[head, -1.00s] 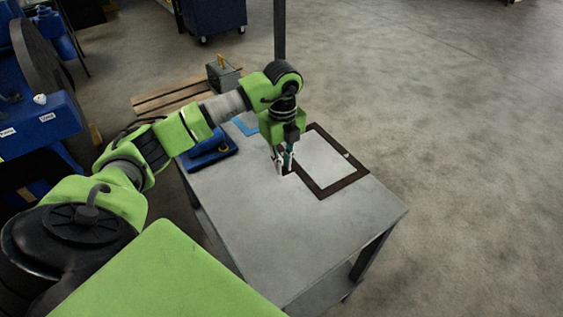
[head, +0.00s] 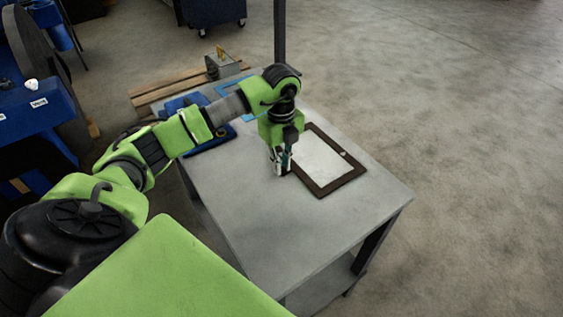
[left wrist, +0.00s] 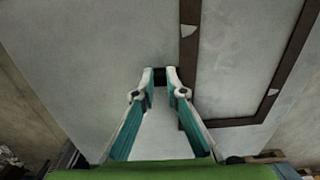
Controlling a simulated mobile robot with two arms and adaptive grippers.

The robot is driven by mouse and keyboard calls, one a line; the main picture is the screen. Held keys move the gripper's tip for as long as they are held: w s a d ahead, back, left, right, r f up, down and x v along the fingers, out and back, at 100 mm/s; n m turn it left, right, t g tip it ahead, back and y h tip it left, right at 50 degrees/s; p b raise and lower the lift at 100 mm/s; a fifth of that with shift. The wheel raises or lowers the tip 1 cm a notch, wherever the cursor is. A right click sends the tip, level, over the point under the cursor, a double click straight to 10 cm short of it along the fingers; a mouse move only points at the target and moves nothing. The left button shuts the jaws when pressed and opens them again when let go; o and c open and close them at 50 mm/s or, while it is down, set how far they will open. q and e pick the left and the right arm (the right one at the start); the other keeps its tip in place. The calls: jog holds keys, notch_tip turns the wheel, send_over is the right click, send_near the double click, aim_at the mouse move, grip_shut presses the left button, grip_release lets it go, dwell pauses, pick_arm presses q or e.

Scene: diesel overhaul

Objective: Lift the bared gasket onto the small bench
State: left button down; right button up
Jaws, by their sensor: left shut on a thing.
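The gasket (head: 345,181) is a dark brown rectangular frame, over the middle-right part of a grey bench top (head: 290,222). Its bars also show in the left wrist view (left wrist: 228,122), with pale patches on them. My left gripper (head: 281,168) points down at the gasket's left side. In the left wrist view its fingertips (left wrist: 160,78) are closed on a small dark piece that looks like a tab of the gasket. I cannot tell whether the gasket touches the bench top or hangs just above it. My right gripper is not in view.
A blue tool or case (head: 212,142) lies at the bench's left edge, near a light blue flat piece (head: 232,88). A wooden pallet (head: 160,98) with a grey box (head: 221,66) stands behind. The near bench top and the floor at right are clear.

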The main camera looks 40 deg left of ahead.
pick_arm(q)
jog(key=c, duration=2)
grip_release()
